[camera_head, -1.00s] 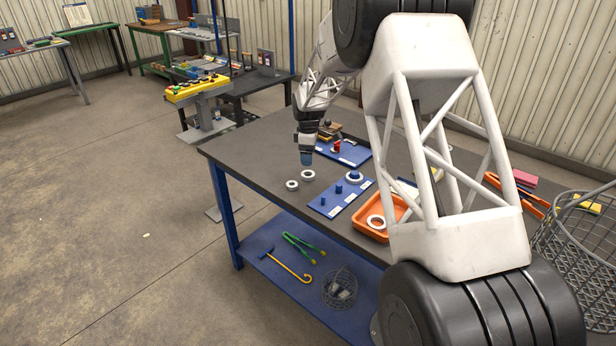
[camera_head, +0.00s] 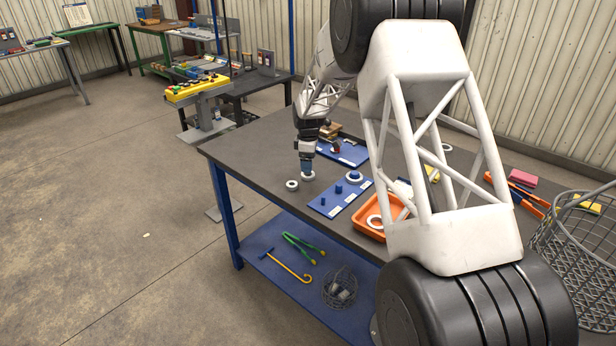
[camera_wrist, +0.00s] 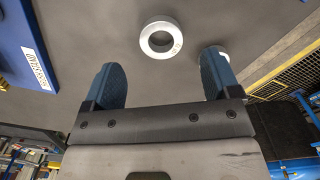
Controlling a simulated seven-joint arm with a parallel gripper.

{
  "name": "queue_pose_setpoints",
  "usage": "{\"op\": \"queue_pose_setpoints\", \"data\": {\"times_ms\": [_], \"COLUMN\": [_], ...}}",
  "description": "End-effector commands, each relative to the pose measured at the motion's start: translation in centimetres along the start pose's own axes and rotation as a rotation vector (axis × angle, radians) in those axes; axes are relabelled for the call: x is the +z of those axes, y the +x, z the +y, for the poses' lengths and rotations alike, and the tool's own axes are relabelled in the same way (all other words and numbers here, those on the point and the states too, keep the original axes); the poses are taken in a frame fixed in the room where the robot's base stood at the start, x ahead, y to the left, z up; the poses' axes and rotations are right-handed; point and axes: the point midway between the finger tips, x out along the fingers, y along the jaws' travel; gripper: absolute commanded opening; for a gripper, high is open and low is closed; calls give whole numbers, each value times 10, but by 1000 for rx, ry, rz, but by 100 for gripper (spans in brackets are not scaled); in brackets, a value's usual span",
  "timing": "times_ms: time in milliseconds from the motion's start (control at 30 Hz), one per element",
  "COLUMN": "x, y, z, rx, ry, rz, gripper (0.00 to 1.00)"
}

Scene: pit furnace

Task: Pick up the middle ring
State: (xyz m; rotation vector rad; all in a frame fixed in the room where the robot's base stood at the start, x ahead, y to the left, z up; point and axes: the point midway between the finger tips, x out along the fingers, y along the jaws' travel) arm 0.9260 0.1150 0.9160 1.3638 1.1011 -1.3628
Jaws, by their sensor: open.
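Two pale rings lie flat on the dark tabletop near its left end: one ring (camera_head: 308,176) just under my gripper and another ring (camera_head: 292,185) to its left. In the wrist view the first ring (camera_wrist: 160,40) lies centred ahead of the gap between my fingers; the other ring (camera_wrist: 224,57) is partly hidden behind the right finger. My gripper (camera_wrist: 163,78) is open with blue fingers and nothing between them. In the head view my gripper (camera_head: 307,168) points down close to the first ring. A third ring (camera_head: 355,177) sits around a blue peg. I cannot tell which is the middle one.
A blue peg board (camera_head: 328,208) lies right of the loose rings; its edge also shows in the wrist view (camera_wrist: 22,50). An orange tray (camera_head: 364,229) holds a pale ring (camera_head: 374,221). Another blue board (camera_head: 349,155) lies behind. The table's left edge is near.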

Motion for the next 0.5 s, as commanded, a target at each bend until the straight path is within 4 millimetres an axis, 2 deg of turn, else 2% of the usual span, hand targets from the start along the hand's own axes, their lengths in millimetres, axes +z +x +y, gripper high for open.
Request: {"op": "queue_pose_setpoints", "data": {"times_ms": [500], "x": [-1], "y": [48], "z": [-1], "rx": [-1], "ry": [0], "rz": [0], "gripper": [82]}}
